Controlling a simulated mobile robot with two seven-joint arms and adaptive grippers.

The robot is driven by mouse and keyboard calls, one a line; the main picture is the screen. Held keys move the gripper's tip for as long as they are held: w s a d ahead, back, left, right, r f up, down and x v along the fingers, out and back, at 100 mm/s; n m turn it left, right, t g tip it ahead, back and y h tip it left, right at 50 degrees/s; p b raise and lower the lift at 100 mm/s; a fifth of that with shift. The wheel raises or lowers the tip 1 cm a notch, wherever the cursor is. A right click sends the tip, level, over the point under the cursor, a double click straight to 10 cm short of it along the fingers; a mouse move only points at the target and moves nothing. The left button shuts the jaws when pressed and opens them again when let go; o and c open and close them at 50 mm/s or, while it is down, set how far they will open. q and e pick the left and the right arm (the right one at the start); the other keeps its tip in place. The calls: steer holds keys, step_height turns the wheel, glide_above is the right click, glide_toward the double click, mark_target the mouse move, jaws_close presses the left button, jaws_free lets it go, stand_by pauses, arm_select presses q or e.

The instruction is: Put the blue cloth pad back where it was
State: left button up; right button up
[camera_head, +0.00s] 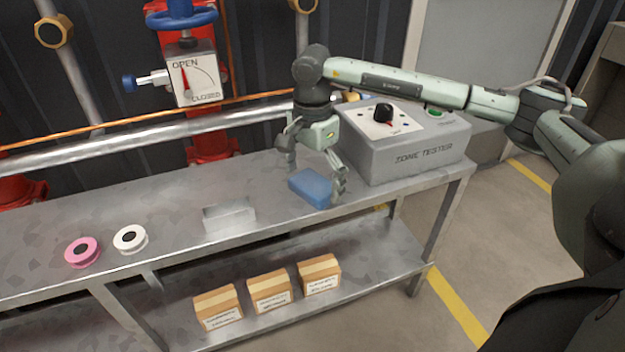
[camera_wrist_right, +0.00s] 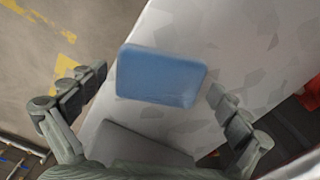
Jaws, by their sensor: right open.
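The blue cloth pad (camera_head: 311,187) lies on the metal bench top (camera_head: 180,192), in front of the grey zone tester and near the bench's front edge. My right gripper (camera_head: 315,178) is above the bench with its fingers spread on either side of the pad. In the right wrist view, the pad (camera_wrist_right: 160,76) lies between the two open fingers of the right gripper (camera_wrist_right: 158,90), apart from both of them there. My left gripper is not in view.
The zone tester (camera_head: 405,150) stands to the right of the pad. A metal block (camera_head: 229,215), a white tape roll (camera_head: 130,239) and a pink tape roll (camera_head: 82,252) are to the left. Small boxes (camera_head: 270,290) sit on the lower shelf. Red pipework (camera_head: 205,110) stands behind the bench.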

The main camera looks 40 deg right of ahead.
mark_target(312, 183)
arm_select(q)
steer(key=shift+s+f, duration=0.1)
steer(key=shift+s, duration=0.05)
arm_select(e)
steer(key=shift+r, duration=0.1)
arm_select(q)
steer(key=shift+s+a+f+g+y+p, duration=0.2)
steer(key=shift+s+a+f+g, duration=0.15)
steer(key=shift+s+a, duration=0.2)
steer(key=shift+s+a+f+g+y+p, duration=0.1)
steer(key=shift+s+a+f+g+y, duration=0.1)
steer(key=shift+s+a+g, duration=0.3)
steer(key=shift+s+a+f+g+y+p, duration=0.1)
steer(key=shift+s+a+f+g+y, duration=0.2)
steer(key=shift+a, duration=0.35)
arm_select(e)
step_height(312, 183, up, 12)
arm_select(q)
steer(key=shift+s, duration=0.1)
